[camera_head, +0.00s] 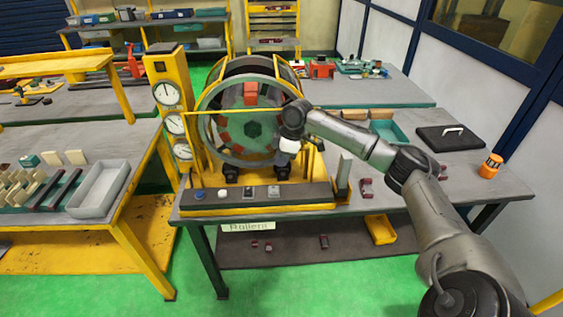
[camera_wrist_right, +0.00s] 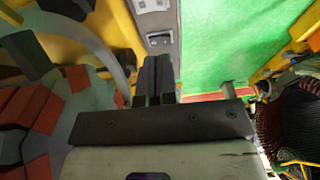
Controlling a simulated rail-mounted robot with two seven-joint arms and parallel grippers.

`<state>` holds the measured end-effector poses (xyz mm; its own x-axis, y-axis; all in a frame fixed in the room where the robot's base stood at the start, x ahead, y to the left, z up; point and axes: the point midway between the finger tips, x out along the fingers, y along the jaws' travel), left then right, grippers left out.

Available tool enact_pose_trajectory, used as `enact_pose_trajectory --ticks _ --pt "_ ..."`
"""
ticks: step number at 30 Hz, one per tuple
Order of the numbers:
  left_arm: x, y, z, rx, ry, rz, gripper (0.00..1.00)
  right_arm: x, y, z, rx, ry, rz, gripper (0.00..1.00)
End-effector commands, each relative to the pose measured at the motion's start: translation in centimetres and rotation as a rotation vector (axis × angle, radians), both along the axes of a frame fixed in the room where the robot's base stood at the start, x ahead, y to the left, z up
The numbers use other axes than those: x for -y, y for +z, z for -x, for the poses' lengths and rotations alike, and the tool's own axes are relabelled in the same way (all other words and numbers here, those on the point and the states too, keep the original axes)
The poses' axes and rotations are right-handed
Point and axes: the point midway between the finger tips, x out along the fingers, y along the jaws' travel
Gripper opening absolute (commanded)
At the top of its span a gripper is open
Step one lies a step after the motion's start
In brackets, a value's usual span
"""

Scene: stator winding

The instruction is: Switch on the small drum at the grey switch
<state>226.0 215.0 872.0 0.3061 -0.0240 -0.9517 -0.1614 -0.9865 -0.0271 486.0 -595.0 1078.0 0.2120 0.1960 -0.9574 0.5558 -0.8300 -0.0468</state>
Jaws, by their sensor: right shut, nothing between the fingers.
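A round drum (camera_head: 205,132) with red blocks and a green hub stands in a yellow frame on the middle table. A dark control panel (camera_head: 310,193) lies along the table's front edge below it. On the panel are a blue button (camera_head: 199,195), a white knob (camera_head: 223,193) and two greyish switch plates, the left one (camera_head: 248,192) and the right one (camera_head: 273,191). My right gripper (camera_head: 284,170) is shut and empty, pointing down above the panel's right part. In the right wrist view its dark fingers (camera_wrist_right: 152,78) are together, just short of a switch plate (camera_wrist_right: 159,40). My left gripper is out of view.
A yellow post with gauges (camera_head: 172,122) stands left of the drum. An upright grey plate (camera_head: 344,175) rises at the panel's right end. A black case (camera_head: 450,138) and an orange object (camera_head: 490,166) lie at the right. A grey bin (camera_head: 98,190) is on the left table.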

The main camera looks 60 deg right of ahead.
Motion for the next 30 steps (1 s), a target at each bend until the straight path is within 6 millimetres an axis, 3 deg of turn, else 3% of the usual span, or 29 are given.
enact_pose_trajectory --ticks 6,15,22,30 --pt "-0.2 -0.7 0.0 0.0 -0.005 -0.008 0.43 -1.0 -4.4 -0.9 -0.003 0.001 -0.003 0.0" --pt "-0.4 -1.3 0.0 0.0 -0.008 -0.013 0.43 -1.6 -8.8 -1.3 -0.002 -0.001 0.0 0.0" --pt "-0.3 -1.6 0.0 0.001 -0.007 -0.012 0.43 -1.8 -10.5 -1.2 0.0 0.0 0.0 0.0" --pt "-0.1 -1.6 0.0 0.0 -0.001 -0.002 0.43 -1.9 -10.9 -1.2 0.0 0.0 0.0 0.0"
